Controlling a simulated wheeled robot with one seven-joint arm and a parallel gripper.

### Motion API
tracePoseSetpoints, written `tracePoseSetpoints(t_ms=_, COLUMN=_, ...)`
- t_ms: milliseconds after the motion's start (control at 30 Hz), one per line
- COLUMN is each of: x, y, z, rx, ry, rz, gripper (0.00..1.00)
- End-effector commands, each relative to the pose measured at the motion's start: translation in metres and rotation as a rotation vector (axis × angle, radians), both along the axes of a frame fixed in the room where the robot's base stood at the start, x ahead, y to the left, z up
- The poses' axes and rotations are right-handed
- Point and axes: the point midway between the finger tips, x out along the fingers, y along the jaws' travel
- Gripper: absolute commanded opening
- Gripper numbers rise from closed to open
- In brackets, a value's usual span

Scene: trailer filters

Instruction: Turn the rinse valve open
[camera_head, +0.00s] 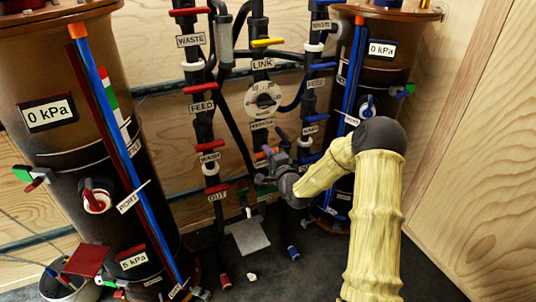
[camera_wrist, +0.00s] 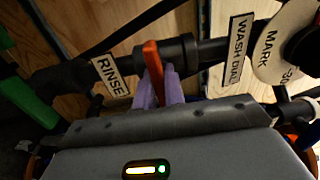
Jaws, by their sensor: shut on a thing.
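The rinse valve's orange handle (camera_wrist: 152,62) is in the middle of the wrist view, on a dark pipe fitting (camera_wrist: 170,52) beside the RINSE label (camera_wrist: 111,75). The handle appears to lie across the pipe. My gripper (camera_wrist: 160,85) has its purple fingers on both sides of the handle and is shut on it. In the head view my gripper (camera_head: 268,160) is at the middle pipe, below the dial (camera_head: 263,99); the wrist and gripper largely cover the valve there.
The WASH DIAL label (camera_wrist: 236,48) is right of the valve in the wrist view. Large tanks stand left (camera_head: 80,85) and right (camera_head: 375,85). Dark floor (camera_head: 330,270) is open in front.

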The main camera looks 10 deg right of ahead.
Motion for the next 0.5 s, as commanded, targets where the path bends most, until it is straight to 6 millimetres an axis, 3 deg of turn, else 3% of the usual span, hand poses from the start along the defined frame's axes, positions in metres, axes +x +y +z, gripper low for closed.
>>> tracePoseSetpoints(t_ms=500, x=-0.0005, y=0.0000, z=-0.0021, rx=-0.297, ry=-0.069, rz=0.001, gripper=0.00)
